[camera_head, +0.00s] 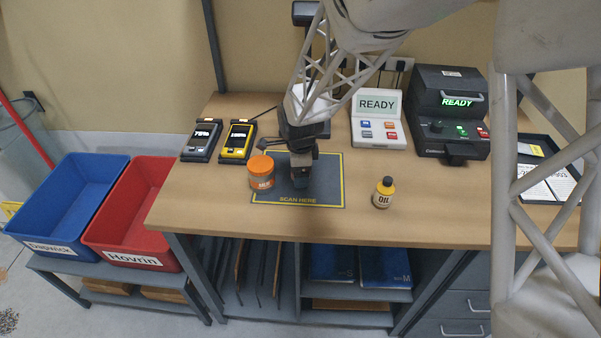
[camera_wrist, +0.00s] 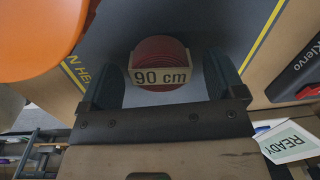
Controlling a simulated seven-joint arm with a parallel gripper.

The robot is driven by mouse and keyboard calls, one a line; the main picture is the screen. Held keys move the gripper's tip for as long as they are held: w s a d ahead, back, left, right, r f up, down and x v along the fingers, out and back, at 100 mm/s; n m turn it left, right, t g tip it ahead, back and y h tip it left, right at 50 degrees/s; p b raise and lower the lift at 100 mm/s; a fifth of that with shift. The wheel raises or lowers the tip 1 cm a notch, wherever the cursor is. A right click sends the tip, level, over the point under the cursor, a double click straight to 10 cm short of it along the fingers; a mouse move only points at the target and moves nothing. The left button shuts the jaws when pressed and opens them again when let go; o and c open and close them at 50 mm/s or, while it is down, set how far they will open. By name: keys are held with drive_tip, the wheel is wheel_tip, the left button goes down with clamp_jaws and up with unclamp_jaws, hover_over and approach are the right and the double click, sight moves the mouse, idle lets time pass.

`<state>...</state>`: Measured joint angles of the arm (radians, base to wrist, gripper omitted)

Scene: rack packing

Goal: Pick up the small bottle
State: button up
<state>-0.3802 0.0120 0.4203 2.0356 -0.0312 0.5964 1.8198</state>
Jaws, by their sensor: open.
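My gripper (camera_head: 300,182) points down over the mat, left of and apart from the bottle. In the wrist view my gripper (camera_wrist: 165,75) is open. A dark red round item (camera_wrist: 160,52) with a "90 cm" label lies between its fingers; whether they touch it I cannot tell. In the head view my gripper hides it.
An orange-lidded jar (camera_head: 261,174) stands close left of my gripper; its lid (camera_wrist: 35,35) fills a wrist-view corner. Two handheld devices (camera_head: 220,140), a READY console (camera_head: 378,118) and a black machine (camera_head: 448,115) line the back. Blue (camera_head: 45,220) and red (camera_head: 112,232) bins stand left.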

idle(0.5)
drive_tip(key=c, duration=1.1)
drive_tip(key=shift+r, duration=0.1)
drive_tip(key=shift+r, duration=1.4)
drive_tip(key=shift+s+r, duration=0.15)
drive_tip(key=shift+r, duration=0.15)
drive_tip(key=s+d, duration=0.2)
drive_tip(key=s, duration=0.3)
drive_tip(key=s+d+r, duration=0.1)
drive_tip(key=s, duration=0.3)
drive_tip(key=s+d, duration=0.2)
drive_tip(key=s, duration=0.3)
drive_tip(key=shift+s+d+r, duration=0.2)
drive_tip(key=shift+s+d, duration=0.1)
